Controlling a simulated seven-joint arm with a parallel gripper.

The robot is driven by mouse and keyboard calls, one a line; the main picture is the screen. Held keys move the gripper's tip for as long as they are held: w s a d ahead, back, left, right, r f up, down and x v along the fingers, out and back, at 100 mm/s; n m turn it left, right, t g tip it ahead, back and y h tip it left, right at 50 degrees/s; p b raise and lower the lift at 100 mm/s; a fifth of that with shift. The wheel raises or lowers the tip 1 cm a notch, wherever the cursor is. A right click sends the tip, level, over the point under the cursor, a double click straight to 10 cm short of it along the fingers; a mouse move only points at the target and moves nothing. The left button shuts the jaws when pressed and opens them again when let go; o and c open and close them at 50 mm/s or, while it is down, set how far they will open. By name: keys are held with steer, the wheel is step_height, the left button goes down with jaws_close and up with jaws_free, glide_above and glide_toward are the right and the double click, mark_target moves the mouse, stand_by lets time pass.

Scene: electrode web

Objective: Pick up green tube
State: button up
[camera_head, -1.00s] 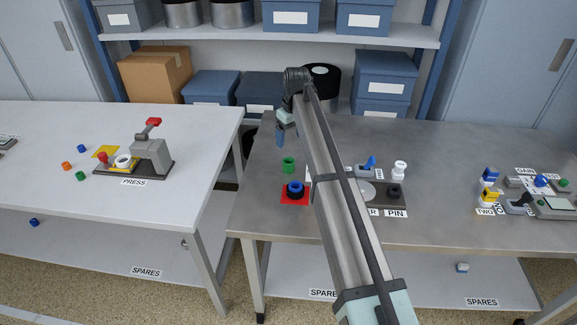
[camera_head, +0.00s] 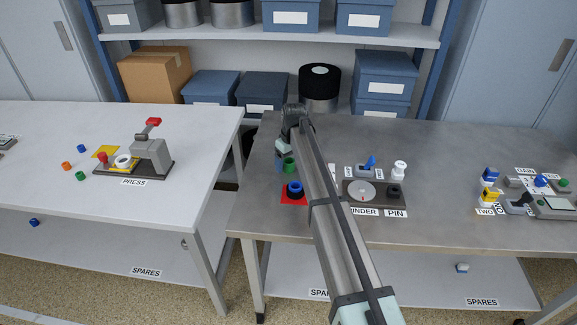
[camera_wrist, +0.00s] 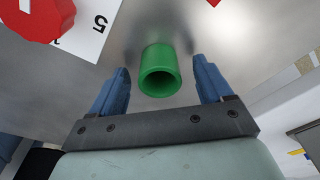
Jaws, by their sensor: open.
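The green tube (camera_head: 289,165) stands upright on the grey metal table, behind the red mat with the blue ring. In the wrist view the green tube (camera_wrist: 160,72) shows its open end, between the two blue fingers. My gripper (camera_wrist: 163,88) is open, with one finger on each side of the tube and a visible gap on both sides. In the head view my gripper (camera_head: 281,162) is low at the tube, and a blue finger shows just left of it. Part of the tube's top is hidden by the gripper there.
A device labelled PIN (camera_head: 376,195) is to the right, beyond my arm. The table's left edge is close to the tube.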

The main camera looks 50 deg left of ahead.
steer(key=shift+f, duration=0.25)
steer(key=c, duration=1.1)
